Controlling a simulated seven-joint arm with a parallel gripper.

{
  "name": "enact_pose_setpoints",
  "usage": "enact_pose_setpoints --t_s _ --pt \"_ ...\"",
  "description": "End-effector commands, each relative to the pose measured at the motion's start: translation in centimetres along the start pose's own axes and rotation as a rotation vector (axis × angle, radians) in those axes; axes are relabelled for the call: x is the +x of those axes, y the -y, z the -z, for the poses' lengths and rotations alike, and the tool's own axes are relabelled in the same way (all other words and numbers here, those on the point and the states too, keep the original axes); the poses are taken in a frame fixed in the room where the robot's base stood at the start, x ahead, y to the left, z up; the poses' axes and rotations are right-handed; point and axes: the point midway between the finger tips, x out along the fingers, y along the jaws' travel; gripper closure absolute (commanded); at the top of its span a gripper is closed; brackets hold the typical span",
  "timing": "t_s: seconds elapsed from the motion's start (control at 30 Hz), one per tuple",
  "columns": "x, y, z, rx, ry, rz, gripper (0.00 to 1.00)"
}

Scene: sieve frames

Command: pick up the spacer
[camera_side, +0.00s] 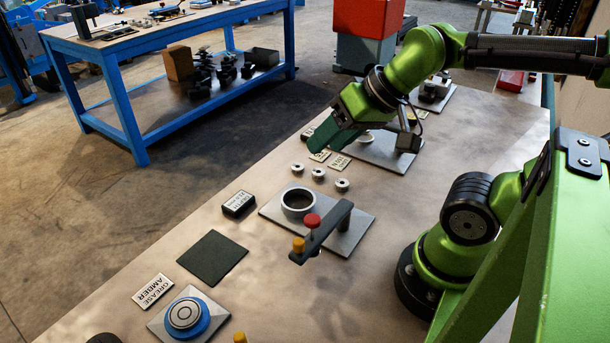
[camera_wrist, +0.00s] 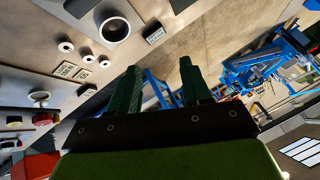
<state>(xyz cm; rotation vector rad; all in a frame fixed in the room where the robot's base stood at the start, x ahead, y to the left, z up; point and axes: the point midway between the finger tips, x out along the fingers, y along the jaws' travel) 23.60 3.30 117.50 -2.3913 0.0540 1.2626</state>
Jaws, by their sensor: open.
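Several pale ring-shaped parts lie on the bench. Three small rings sit in a loose group: a left ring (camera_side: 298,167), a middle ring (camera_side: 318,172) and a right ring (camera_side: 342,184). They look like spacers; which one is meant I cannot tell. They also show at the upper left of the wrist view, including one ring (camera_wrist: 66,46). My gripper (camera_side: 322,138) is above the bench, beyond the rings and apart from them. In the wrist view its two green fingers (camera_wrist: 160,64) are spread with nothing between them.
A grey plate (camera_side: 352,238) bears a large ring (camera_side: 298,201) and a dark arm with a red knob (camera_side: 312,220). Label cards (camera_side: 340,162) lie near my gripper. A black block (camera_side: 238,204), a dark green mat (camera_side: 213,257) and a blue round fixture (camera_side: 185,315) stand nearer the camera.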

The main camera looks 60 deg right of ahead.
Motion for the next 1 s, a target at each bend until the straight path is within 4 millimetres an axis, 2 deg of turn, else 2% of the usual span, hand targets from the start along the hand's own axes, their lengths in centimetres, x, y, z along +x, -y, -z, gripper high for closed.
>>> enact_pose_setpoints --t_s 0.37,0.5,0.77,0.9,1.0 --pt "0.0 0.0 0.0 0.0 0.0 0.0 0.52" --pt "0.0 0.0 0.0 0.0 0.0 0.0 0.33" --pt "0.0 0.0 0.0 0.001 0.001 -0.001 0.33" --pt "1.2 -0.7 0.1 0.029 0.049 -0.026 0.33" --pt "2.6 -1.7 1.6 0.088 0.103 -0.061 0.33"
